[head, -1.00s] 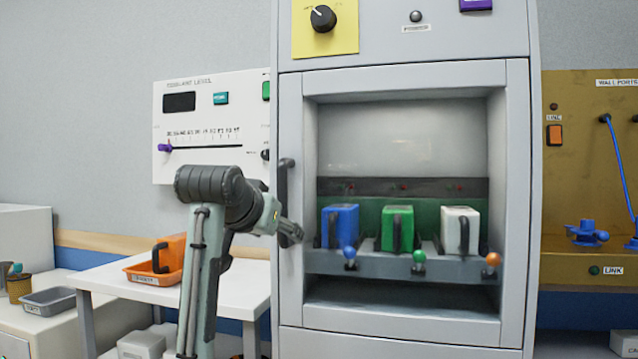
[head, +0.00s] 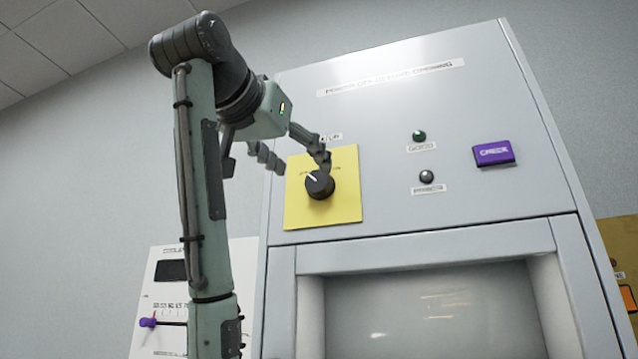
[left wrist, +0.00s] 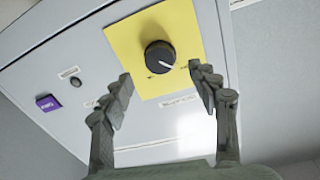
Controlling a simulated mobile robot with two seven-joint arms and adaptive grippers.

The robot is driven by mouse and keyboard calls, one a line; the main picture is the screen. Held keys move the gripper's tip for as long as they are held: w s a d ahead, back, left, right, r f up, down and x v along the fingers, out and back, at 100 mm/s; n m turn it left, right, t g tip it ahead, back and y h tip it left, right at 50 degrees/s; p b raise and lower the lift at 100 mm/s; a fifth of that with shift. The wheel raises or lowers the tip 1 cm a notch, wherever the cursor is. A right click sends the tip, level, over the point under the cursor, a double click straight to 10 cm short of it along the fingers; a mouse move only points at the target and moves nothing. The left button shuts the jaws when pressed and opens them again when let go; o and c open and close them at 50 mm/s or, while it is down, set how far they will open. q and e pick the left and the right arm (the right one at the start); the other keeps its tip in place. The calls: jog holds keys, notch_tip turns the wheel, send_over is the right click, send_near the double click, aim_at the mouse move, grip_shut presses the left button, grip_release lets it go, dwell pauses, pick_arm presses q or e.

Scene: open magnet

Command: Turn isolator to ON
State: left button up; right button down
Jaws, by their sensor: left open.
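The isolator is a black round knob (head: 319,184) with a white pointer line, on a yellow plate (head: 342,205) on the upper front of the grey cabinet. In the head view its pointer is toward the upper left. My left gripper (head: 302,168) is raised in front of the plate, open, with one finger overlapping the knob's top edge in this view. In the left wrist view the knob (left wrist: 160,57) sits ahead, between and beyond the two open fingertips (left wrist: 160,75); I see no grip on it. The plate's small lettering is unreadable. My right gripper is not in view.
Below is the cabinet's windowed recess (head: 430,310). A white panel with a purple slider knob (head: 148,322) is at the lower left.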

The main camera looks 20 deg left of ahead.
aim_at(316, 181)
pick_arm(q)
jog(key=shift+w+d+p, duration=0.15)
jog(key=shift+w+p, duration=0.15)
jog(key=shift+w, duration=1.25)
jog(key=shift+w+d+p, duration=0.1)
jog(key=shift+w+p, duration=0.2)
jog(key=shift+w, duration=1.25)
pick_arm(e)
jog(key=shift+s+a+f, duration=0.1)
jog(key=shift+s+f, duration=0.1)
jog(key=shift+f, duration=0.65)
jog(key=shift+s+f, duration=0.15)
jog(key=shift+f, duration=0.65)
pick_arm(q)
jog(key=shift+c, duration=0.2)
jog(key=c, duration=1.1)
